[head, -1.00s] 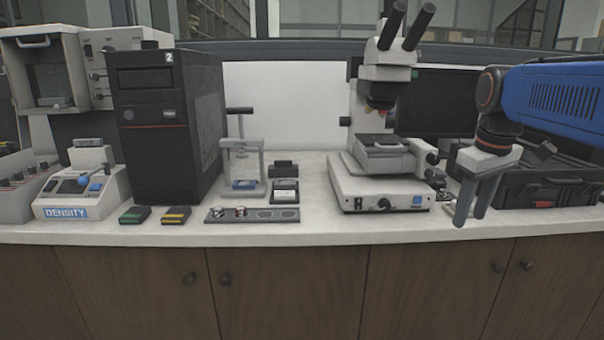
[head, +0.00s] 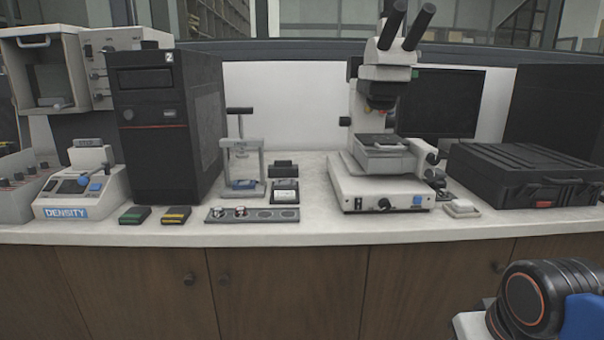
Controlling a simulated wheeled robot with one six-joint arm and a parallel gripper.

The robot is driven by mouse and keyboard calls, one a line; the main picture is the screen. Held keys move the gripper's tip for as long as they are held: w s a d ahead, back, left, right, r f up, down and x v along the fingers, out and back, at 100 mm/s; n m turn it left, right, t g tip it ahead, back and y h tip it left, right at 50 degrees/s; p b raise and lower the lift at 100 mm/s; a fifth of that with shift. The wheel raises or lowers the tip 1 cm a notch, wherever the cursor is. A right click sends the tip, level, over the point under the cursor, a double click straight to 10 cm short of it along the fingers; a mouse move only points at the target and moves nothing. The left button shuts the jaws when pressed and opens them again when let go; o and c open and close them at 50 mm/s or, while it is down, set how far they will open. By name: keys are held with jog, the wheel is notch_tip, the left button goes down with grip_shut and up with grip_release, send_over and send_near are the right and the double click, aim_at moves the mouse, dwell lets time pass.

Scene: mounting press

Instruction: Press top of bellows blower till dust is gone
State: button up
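I cannot pick out a bellows blower or any dust for certain in the head view. A small pale block (head: 462,208) lies on the counter right of the microscope, too small to identify. The mounting press (head: 241,165), a small grey frame with a T-handle, stands left of centre with a bluish piece at its base. My gripper (head: 468,326) shows only as a bit of its pale body at the lower right edge, in front of and below the counter. Its fingers are out of frame, and it is far from the press.
The microscope (head: 382,188) stands right of centre, with a black case (head: 525,180) farther right. A black tower (head: 165,125) and the density meter (head: 82,192) are at left. A grey strip with round wells (head: 285,215) lies near the front edge.

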grip_shut()
dwell(1.8)
